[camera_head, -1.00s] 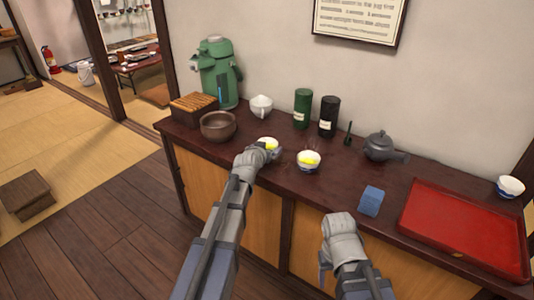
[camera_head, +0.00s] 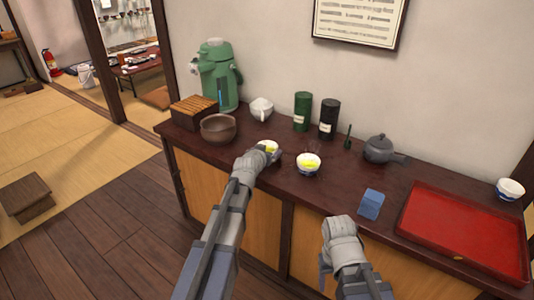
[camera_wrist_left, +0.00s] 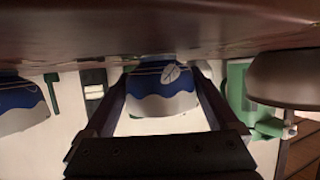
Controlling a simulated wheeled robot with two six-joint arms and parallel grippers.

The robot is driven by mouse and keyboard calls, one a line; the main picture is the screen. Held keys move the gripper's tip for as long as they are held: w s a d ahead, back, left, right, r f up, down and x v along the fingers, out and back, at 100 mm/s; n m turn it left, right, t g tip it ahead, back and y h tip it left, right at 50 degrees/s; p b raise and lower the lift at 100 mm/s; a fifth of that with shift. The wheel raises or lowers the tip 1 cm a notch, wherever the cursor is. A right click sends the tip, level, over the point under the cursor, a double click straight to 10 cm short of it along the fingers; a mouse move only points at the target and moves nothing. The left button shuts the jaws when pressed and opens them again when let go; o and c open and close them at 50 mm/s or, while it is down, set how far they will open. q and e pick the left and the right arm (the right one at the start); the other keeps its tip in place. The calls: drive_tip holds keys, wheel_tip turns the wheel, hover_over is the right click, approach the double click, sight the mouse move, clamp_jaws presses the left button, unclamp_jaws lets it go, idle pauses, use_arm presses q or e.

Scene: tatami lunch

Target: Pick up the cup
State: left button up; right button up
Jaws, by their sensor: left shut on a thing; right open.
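A small white cup (camera_head: 269,145) with yellow-green in it is at the front part of the dark counter (camera_head: 240,160). My left gripper (camera_head: 266,154) reaches it from the front and is shut on it. In the left wrist view, the cup (camera_wrist_left: 162,92) shows a blue band and a pale leaf mark between the two fingers. I cannot tell whether its base touches the counter. A second similar cup (camera_head: 308,163) stands just to the right, apart from it. My right gripper (camera_head: 328,262) is open and low in front of the counter; its fingertips are partly hidden.
A brown bowl (camera_head: 218,128) stands left of the held cup. A white lidded pot (camera_head: 262,108), green canister (camera_head: 302,111), black canister (camera_head: 328,118) and teapot (camera_head: 379,149) stand behind.

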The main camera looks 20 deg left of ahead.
use_arm(q)
drive_tip(key=shift+r, duration=0.25)
use_arm(e)
drive_tip(key=shift+r, duration=0.25)
use_arm(q)
wheel_tip(320, 180, up, 10)
drive_tip(key=p, duration=1)
drive_tip(key=shift+f, duration=0.25)
use_arm(e)
wheel_tip(320, 180, up, 10)
drive_tip(key=shift+f, duration=0.25)
